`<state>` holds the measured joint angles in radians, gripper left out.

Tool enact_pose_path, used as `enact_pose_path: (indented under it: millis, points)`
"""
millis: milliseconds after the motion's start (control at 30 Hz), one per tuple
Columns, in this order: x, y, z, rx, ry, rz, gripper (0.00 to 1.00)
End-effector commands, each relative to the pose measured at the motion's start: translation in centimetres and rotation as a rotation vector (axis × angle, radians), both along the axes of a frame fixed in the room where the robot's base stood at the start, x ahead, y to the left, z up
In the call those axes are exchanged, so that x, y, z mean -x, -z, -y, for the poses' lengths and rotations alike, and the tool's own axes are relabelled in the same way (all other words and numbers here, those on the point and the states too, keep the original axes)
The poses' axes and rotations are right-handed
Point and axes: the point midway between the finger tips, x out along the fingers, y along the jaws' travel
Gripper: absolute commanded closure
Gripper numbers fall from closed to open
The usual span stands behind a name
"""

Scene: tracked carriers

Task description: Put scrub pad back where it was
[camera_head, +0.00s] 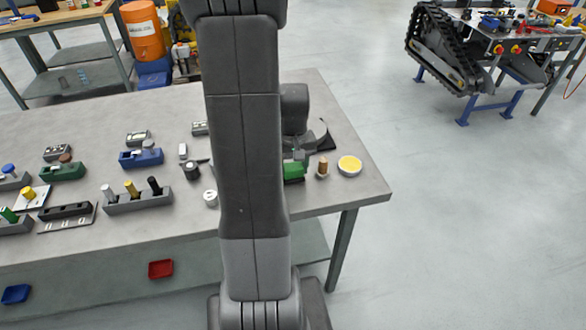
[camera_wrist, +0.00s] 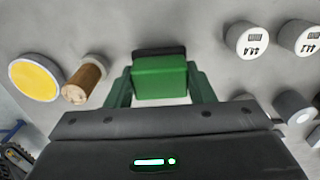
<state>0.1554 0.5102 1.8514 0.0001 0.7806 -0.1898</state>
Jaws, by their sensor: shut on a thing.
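The scrub pad (camera_wrist: 160,80), a green block with a dark layer on its far side, sits between the two dark green fingers of my gripper (camera_wrist: 160,88) in the wrist view. The fingers press on its left and right sides. In the head view the green pad (camera_head: 293,173) shows just right of my arm, under my gripper (camera_head: 298,160), over the right end of the grey table (camera_head: 330,105). I cannot tell whether the pad touches the tabletop. No marked place for the pad can be made out. My arm hides part of the table.
A brown-topped cylinder (camera_head: 322,168) and a yellow-topped round dish (camera_head: 349,165) stand close to the pad's right. White labelled cylinders (camera_wrist: 245,40) are on the other side in the wrist view. Racks with coloured pegs (camera_head: 137,200) fill the table's left. The table's right edge is near.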

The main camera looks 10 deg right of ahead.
Motion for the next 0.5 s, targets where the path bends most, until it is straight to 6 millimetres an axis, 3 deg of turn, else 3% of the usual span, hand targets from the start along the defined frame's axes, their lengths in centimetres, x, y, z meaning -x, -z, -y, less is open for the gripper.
enact_pose_path:
  millis: [467, 500]
  points:
    - [-0.01, 1.23, 0.0, 0.0, 0.0, 0.001, 0.73]
    - [-0.01, 1.1, 0.0, 0.0, 0.0, 0.001, 0.45]
